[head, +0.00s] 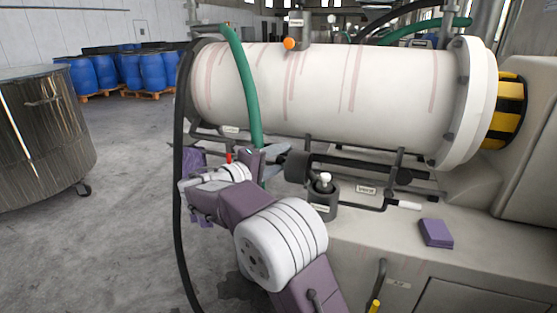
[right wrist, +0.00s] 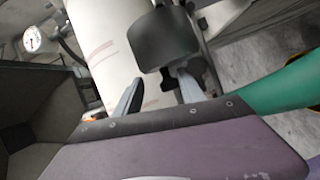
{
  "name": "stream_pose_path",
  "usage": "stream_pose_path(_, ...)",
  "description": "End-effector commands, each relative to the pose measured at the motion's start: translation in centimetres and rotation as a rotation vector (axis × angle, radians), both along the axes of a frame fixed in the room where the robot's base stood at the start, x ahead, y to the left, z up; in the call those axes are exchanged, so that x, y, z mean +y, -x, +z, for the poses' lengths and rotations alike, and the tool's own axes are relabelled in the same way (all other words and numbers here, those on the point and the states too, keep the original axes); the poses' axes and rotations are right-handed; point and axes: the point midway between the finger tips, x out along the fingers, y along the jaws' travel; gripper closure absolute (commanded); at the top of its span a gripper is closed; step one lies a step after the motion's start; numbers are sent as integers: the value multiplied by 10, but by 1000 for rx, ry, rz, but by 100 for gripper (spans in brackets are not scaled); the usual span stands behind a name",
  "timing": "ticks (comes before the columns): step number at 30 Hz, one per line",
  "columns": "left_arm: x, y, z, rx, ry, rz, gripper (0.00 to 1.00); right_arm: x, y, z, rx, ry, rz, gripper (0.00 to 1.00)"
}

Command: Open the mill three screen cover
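The mill is a white horizontal cylinder (head: 330,90) with reddish streaks. Below its left part a short dark round housing (head: 297,165) sticks out, and I cannot tell for certain that it is the screen cover. A black cylinder (right wrist: 165,38) fills the upper middle of the right wrist view, with a dark knob-like piece (right wrist: 170,80) below it. My right gripper (head: 274,157) is at the left side of the dark housing. In the right wrist view its two grey fingers (right wrist: 158,92) stand apart, with the dark piece between them; contact is unclear. My left gripper is not in view.
A green hose (head: 247,85) hangs close behind my right wrist, and a black hose (head: 178,180) hangs at left. A dark pot with a white top (head: 322,198) and a purple block (head: 436,233) are on the ledge. A steel vat (head: 45,130) stands left; floor between is clear.

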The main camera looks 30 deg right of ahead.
Motion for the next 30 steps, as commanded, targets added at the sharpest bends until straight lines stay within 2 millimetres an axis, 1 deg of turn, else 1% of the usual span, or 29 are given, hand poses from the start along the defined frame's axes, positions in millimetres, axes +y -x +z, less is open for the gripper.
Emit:
stream_pose_path(5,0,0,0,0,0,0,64,0,0,1,0,1,1,54)
stream_pose_path(8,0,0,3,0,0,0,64,9,2,2,0,2,3,54)
stream_pose_path(15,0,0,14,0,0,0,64,60,18,6,1,0,5,54)
stream_pose_path(19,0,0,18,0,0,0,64,79,25,7,1,1,2,54)
stream_pose_path(23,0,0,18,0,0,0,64,86,28,6,0,0,0,54)
stream_pose_path(30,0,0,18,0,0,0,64,86,28,5,0,0,-1,54)
